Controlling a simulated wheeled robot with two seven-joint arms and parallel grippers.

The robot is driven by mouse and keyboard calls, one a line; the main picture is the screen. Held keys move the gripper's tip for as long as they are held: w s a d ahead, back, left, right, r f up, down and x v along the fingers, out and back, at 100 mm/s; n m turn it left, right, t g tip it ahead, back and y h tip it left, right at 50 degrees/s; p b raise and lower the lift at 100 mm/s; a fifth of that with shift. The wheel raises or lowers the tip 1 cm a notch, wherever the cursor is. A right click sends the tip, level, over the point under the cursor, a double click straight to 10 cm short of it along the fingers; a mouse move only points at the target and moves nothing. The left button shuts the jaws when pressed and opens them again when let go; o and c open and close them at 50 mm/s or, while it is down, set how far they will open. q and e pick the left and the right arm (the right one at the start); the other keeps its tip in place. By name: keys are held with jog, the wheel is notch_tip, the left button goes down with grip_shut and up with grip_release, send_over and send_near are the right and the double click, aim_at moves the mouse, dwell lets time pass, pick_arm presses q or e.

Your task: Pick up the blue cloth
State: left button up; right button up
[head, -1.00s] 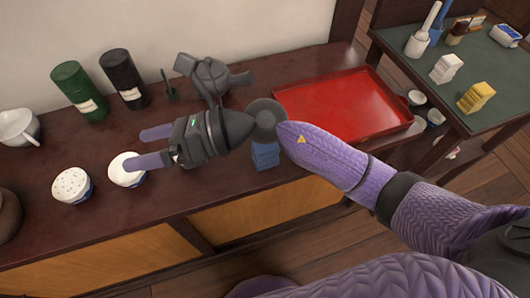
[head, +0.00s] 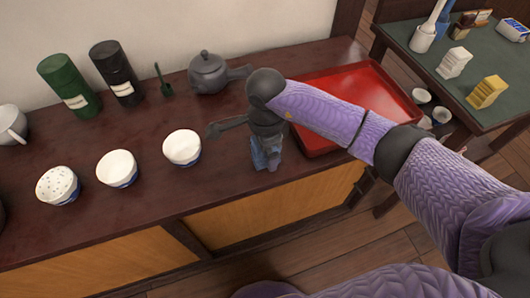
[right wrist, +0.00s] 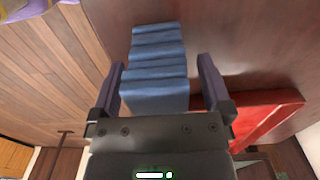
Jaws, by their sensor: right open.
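The blue cloth (head: 273,157) is a folded, ridged stack on the dark wooden counter, left of the red tray. In the head view my right gripper (head: 265,155) points down over it and hides most of it. The right wrist view shows the blue cloth (right wrist: 157,65) clearly, with the open fingers of my right gripper (right wrist: 161,82) on either side of its near end. I cannot tell whether the fingers touch it. My left gripper is not in view.
The red tray (head: 390,98) lies close right of the cloth. White cups (head: 182,147) stand to the left on the counter (head: 130,210). A grey teapot (head: 208,72) and dark canisters (head: 115,72) stand behind. The counter's front edge is near the cloth.

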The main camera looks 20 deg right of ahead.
jog(key=shift+r, duration=0.15)
jog(key=shift+c, duration=0.4)
jog(key=c, duration=1.2)
notch_tip(320, 180, up, 10)
jog(key=p, duration=0.4)
jog(key=shift+c, duration=0.2)
